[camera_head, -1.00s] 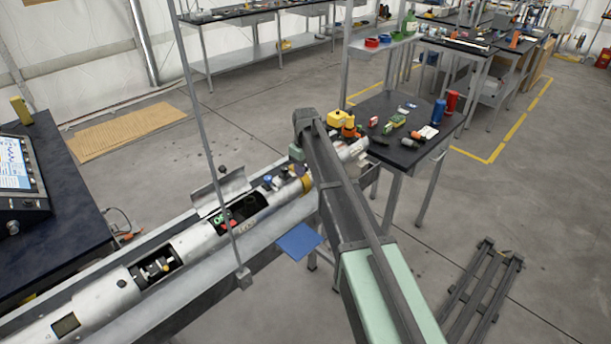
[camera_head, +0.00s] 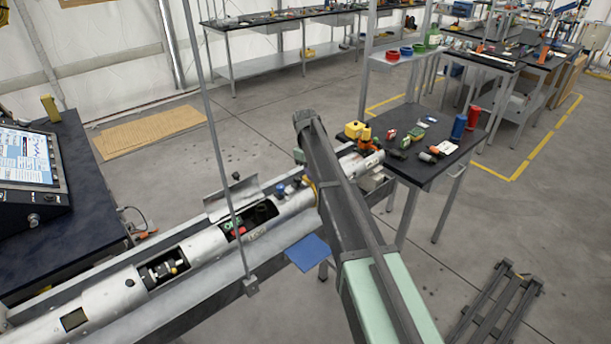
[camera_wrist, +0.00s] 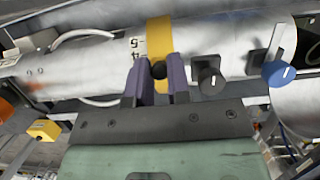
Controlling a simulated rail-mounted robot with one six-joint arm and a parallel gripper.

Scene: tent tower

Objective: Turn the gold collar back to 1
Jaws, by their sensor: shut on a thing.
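The gold collar (camera_wrist: 159,32) is a yellow band around the white tube (camera_wrist: 228,45) in the wrist view. Printed digits, with 4 and 5 readable, stand on the tube just left of the collar.
A black knob (camera_wrist: 208,75) and a blue knob (camera_wrist: 278,73) sit on the tube close right of my fingers. An open hatch cover (camera_head: 232,197) stands up along the tube. A thin grey post (camera_head: 215,140) rises in front. A table with tools (camera_head: 447,165) stands behind right.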

